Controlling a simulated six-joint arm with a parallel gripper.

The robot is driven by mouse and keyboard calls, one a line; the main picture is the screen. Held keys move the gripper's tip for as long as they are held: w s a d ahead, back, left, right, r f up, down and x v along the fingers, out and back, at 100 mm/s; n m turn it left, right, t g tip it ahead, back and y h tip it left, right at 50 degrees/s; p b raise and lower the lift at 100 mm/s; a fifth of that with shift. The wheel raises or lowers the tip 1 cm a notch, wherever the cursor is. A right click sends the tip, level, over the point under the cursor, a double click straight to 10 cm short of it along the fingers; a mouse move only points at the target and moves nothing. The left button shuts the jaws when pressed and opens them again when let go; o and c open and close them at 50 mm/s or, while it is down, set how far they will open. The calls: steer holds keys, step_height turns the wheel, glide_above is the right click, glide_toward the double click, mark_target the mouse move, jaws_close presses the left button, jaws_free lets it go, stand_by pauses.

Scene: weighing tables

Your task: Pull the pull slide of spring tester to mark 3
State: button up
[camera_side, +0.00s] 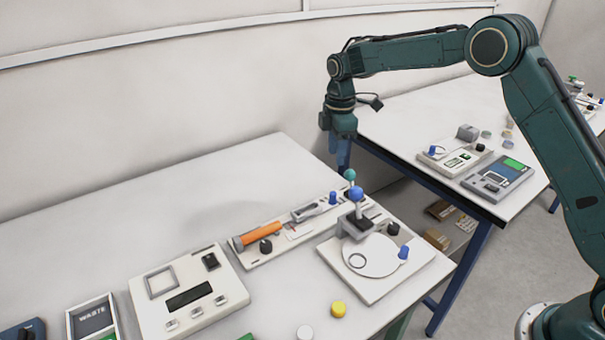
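A long, narrow pale device, which looks like the spring tester (248,262), lies near the middle of the front table. It carries an orange cylinder (261,234), a black knob (265,246), a small light plate with a red line (297,231) and a grey slotted part (316,209) with a blue knob (333,198) near its right end. Which part is the pull slide, and the mark numbers, are too small to tell. My gripper (343,164) points down, apart from the device, just above a teal ball (350,174) in the picture. Its finger opening cannot be made out.
A pale device with a round disc (377,262) and an upright blue ball (356,194) stands right of the tester. A display console (180,318) is at left. A yellow disc (338,309) lies in front. A second table (400,120) stands behind. The table's back left is clear.

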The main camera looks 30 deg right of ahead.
mark_target(333, 193)
steer(key=n, duration=0.4)
step_height(333, 193, down, 14)
steer(key=shift+r, duration=0.1)
stand_by(1.0)
jaws_close()
